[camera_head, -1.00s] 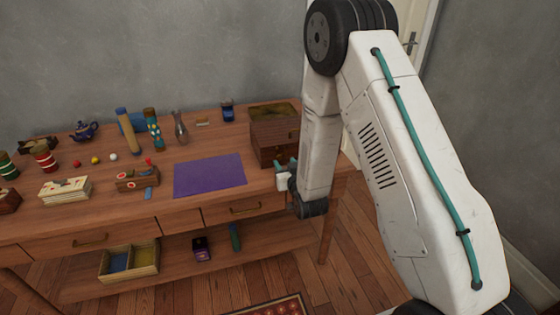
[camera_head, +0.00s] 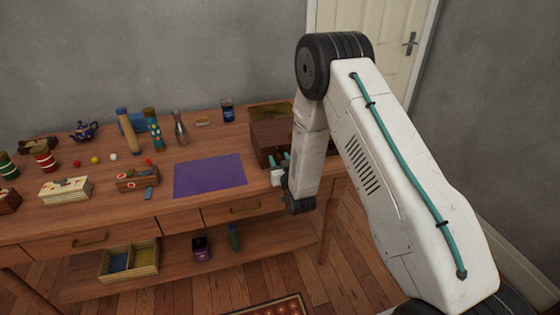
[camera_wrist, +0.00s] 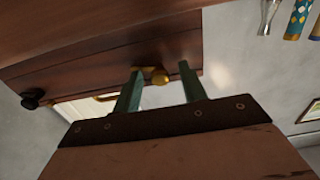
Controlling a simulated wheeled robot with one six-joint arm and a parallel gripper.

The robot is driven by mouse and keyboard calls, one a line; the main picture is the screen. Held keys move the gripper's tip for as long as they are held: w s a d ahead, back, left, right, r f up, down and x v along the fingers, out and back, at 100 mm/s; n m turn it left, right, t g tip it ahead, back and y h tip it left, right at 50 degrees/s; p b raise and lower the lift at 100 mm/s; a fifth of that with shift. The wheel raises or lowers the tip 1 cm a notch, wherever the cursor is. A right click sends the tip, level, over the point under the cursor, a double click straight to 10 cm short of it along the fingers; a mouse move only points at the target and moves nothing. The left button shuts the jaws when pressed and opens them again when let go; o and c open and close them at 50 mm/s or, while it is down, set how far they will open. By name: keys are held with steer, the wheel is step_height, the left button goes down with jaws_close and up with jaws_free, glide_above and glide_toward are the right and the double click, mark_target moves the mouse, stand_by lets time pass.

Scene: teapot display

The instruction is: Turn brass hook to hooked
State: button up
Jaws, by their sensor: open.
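A dark wooden box (camera_head: 268,134) stands at the right end of the table. In the wrist view its brown wood (camera_wrist: 60,45) fills the upper left. A brass piece with a rounded end, seemingly the brass hook (camera_wrist: 160,76), sits at the box's edge and appears between my fingertips. I cannot tell whether the fingers touch it or how it is turned. My gripper (camera_wrist: 160,70) is open, with two green fingers spread around the brass piece. In the head view my gripper (camera_head: 280,161) is at the box's front; the hook cannot be made out there.
A purple mat (camera_head: 210,176) lies left of the box. A black knob (camera_wrist: 32,98) shows left in the wrist view. A white door (camera_head: 385,45) is behind my arm.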

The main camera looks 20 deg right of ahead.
steer(key=shift+c, duration=0.3)
jaws_close()
steer(key=n, duration=1.2)
steer(key=shift+n, duration=0.4)
stand_by(0.5)
steer(key=shift+o, duration=0.3)
jaws_free()
